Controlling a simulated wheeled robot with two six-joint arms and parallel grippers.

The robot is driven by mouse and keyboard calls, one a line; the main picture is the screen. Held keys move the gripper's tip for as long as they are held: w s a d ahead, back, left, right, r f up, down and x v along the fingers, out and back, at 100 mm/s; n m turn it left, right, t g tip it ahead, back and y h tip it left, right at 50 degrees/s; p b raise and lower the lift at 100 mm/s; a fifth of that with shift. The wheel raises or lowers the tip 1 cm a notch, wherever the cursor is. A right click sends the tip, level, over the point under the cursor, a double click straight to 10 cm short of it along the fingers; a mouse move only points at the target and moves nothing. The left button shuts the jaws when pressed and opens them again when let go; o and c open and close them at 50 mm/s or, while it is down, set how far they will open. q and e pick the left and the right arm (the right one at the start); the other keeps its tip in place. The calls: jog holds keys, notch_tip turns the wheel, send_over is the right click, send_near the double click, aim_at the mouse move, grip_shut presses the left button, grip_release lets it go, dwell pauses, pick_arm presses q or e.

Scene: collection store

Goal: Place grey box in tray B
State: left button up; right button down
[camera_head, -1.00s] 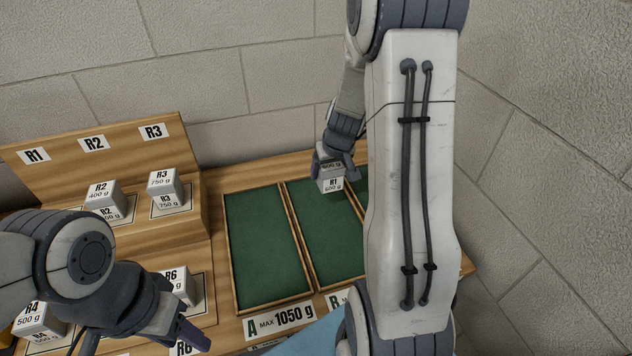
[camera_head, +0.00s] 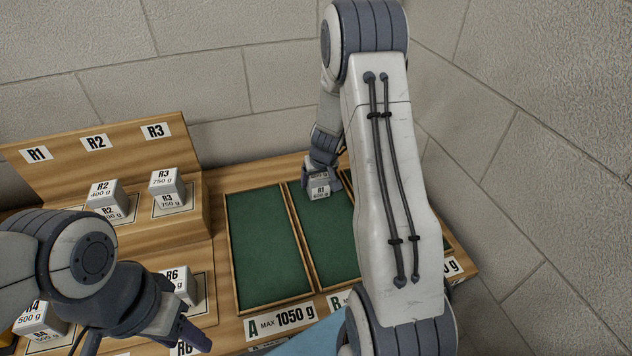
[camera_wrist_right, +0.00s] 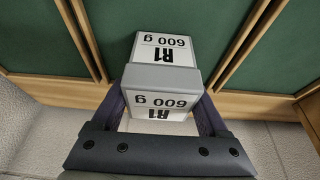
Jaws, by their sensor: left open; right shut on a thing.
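The grey box (camera_head: 319,191), labelled R1 600 g, is in my right gripper (camera_head: 322,180), over the far end of tray B (camera_head: 331,240), the green-lined middle tray. In the right wrist view the box (camera_wrist_right: 163,77) sits between the two fingers of my right gripper (camera_wrist_right: 160,110), with tray dividers to either side. I cannot tell whether the box touches the tray floor. My left gripper (camera_head: 178,335) is open and empty at the lower left, near the R6 box (camera_head: 177,284).
Tray A (camera_head: 265,245), marked max 1050 g, is empty to the left. A third tray on the right is mostly hidden by my right arm. The R1 place looks bare.

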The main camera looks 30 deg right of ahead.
grip_release()
